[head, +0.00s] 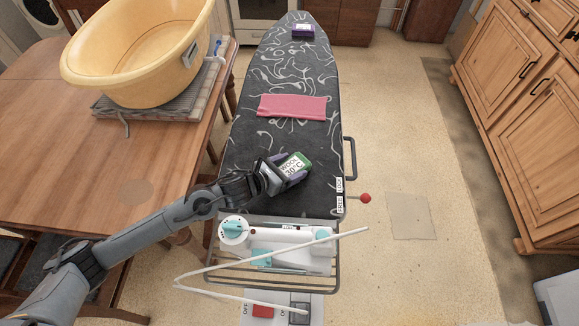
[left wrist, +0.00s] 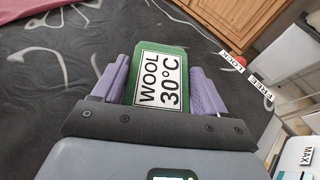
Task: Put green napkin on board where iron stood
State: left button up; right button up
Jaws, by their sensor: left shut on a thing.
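The green napkin (head: 305,160) is a small folded block with a white "WOOL 30°C" label. It is over the near part of the dark patterned ironing board (head: 255,150). My left gripper (head: 287,172) is shut on it, with purple fingers on its two sides. In the left wrist view the napkin (left wrist: 150,53) sits between the fingers (left wrist: 160,80). I cannot tell whether it touches the board. The white and teal iron (head: 290,240) lies on the wire rack (head: 337,268) at the board's near end. My right gripper is out of view.
A pink cloth (head: 291,106) lies mid-board, and a small purple folded item (head: 303,30) is at the far tip. A red-knobbed lever (head: 365,198) with LOCK and FREE labels is at the right edge. A wooden table (head: 60,160) with a yellow tub (head: 140,60) stands left.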

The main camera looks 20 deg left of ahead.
pick_arm(q)
jog(key=shift+r, duration=0.1)
jog(key=shift+w, duration=0.1)
jog(key=shift+f, duration=0.2)
jog(key=o, duration=1)
jog(key=shift+o, duration=0.2)
jog(key=shift+r, duration=0.1)
jog(key=shift+r, duration=0.15)
jog(key=p+v, duration=0.1)
jog(key=v, duration=0.9)
jog(key=shift+s+a, duration=0.15)
jog(key=shift+s, duration=0.1)
jog(key=shift+v, duration=0.75)
